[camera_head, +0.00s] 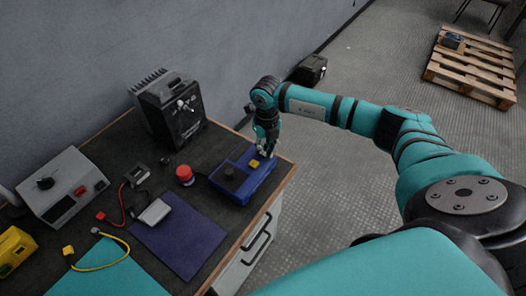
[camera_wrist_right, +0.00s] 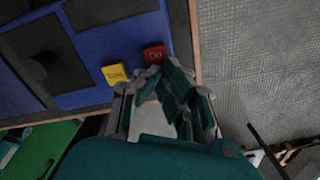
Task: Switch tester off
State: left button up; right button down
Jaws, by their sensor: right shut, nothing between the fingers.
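The blue tester (camera_head: 224,184) sits at the right edge of the dark workbench, with a black knob (camera_head: 229,173) and a yellow button (camera_head: 254,163) on its top. In the right wrist view the tester (camera_wrist_right: 118,54) shows the yellow button (camera_wrist_right: 115,75) and a red button (camera_wrist_right: 155,54) that appears to read "On". My right gripper (camera_head: 267,150) is shut and empty, over the tester's far right end. In the wrist view its fingertips (camera_wrist_right: 162,74) are close to the red button; contact cannot be told. My left gripper is not in view.
A red emergency-stop button (camera_head: 185,175) and a black device (camera_head: 170,108) stand left of the tester. A blue mat (camera_head: 182,238), a grey box with a red switch (camera_head: 62,187) and cables lie farther left. The floor right of the bench holds a pallet (camera_head: 470,65).

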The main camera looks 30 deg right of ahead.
jog(key=shift+r+p, duration=2.5)
jog(key=shift+r, duration=1.05)
jog(key=shift+a+f, duration=0.1)
